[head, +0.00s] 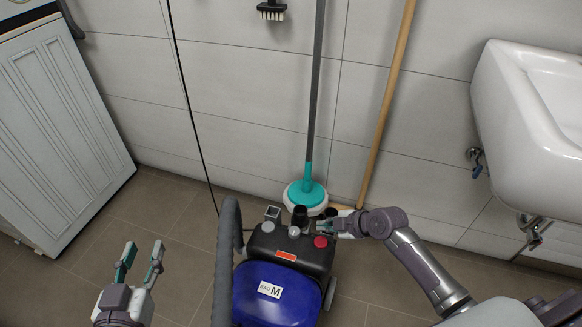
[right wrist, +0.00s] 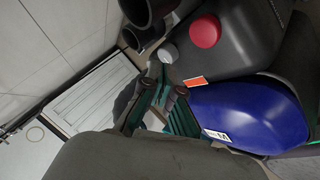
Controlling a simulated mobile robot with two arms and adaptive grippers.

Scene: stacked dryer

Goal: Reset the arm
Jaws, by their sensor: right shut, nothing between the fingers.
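My left gripper (head: 140,258) is at the lower left of the head view. Its two teal-tipped fingers stand apart, pointing up the picture, with nothing between them. My right arm reaches in from the lower right. Its gripper (head: 322,228) is small in the head view and overlaps the top of the blue and black floor machine, near its red cap. In the right wrist view the right gripper's fingers (right wrist: 162,92) are together and hold nothing. They appear beside the machine's blue part; I cannot tell whether they touch it.
The floor machine (head: 277,290) has a grey hose (head: 228,250). A teal-headed mop (head: 306,192) and a wooden pole (head: 388,105) lean on the wall behind. A white sink (head: 520,120) is at right, a white appliance (head: 60,130) at left.

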